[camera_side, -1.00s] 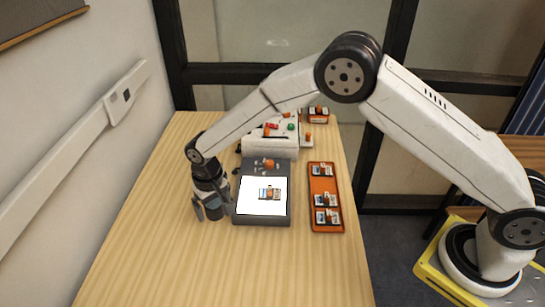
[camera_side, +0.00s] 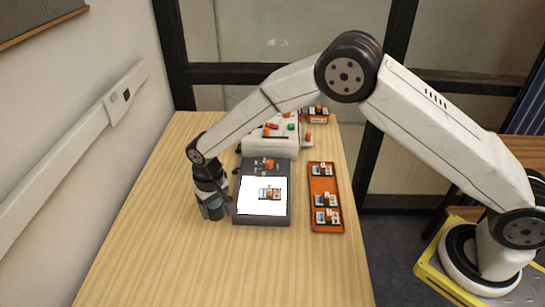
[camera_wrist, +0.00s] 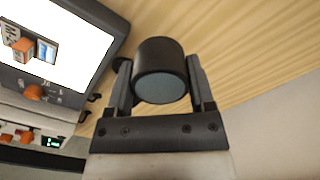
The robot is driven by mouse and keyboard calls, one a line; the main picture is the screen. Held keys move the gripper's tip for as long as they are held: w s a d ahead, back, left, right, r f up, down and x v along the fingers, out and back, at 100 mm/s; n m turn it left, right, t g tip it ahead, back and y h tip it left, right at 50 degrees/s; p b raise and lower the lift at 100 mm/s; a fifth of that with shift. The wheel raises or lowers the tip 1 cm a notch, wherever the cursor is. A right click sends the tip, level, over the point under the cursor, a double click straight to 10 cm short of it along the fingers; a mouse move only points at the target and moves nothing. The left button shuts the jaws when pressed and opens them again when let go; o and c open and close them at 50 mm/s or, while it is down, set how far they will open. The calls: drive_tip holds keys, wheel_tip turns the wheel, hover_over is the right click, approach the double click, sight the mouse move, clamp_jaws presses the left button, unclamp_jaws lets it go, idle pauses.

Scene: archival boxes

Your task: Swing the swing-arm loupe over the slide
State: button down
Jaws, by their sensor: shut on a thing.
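The loupe (camera_wrist: 161,72) is a dark cylinder with a pale glassy face in the wrist view. My gripper (camera_wrist: 160,85) is shut on it, one finger on each side. In the side view my gripper (camera_side: 213,207) points down to the left of the light box (camera_side: 262,220), with the loupe mostly hidden between the fingers. The slide (camera_side: 269,194) lies on the lit white panel, with an orange knob on it. It also shows in the wrist view (camera_wrist: 45,51). The loupe is beside the light box, not above the slide. Its swing arm is mostly hidden.
An orange tray (camera_side: 325,228) with several slides lies right of the light box. A white machine (camera_side: 270,143) with coloured buttons stands behind it, with another small slide holder (camera_side: 318,117) at the back. The front and left of the wooden table (camera_side: 200,265) are clear.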

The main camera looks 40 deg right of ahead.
drive_tip(key=s+d+n, duration=0.1)
drive_tip(key=d+n, duration=0.1)
drive_tip(key=n, duration=0.1)
drive_tip(key=s+d+n, duration=0.1)
drive_tip(key=d+n, duration=0.2)
drive_tip(key=s+d+n, duration=0.1)
drive_tip(key=d+n, duration=0.2)
drive_tip(key=shift+s, duration=0.1)
drive_tip(key=shift+d+n, duration=0.9)
drive_tip(key=d+n, duration=0.1)
drive_tip(key=w+d+n, duration=0.1)
drive_tip(key=shift+d+n, duration=0.15)
drive_tip(key=shift+n, duration=0.15)
drive_tip(key=shift+w+d+n, duration=0.25)
drive_tip(key=shift+d+n, duration=0.25)
drive_tip(key=shift+n, duration=0.05)
drive_tip(key=shift+w+d+n, duration=0.25)
drive_tip(key=shift+d+n, duration=0.2)
drive_tip(key=shift+n, duration=0.1)
drive_tip(key=shift+w+d+n, duration=0.6)
drive_tip(key=shift+d+n, duration=0.15)
drive_tip(key=shift+n, duration=0.35)
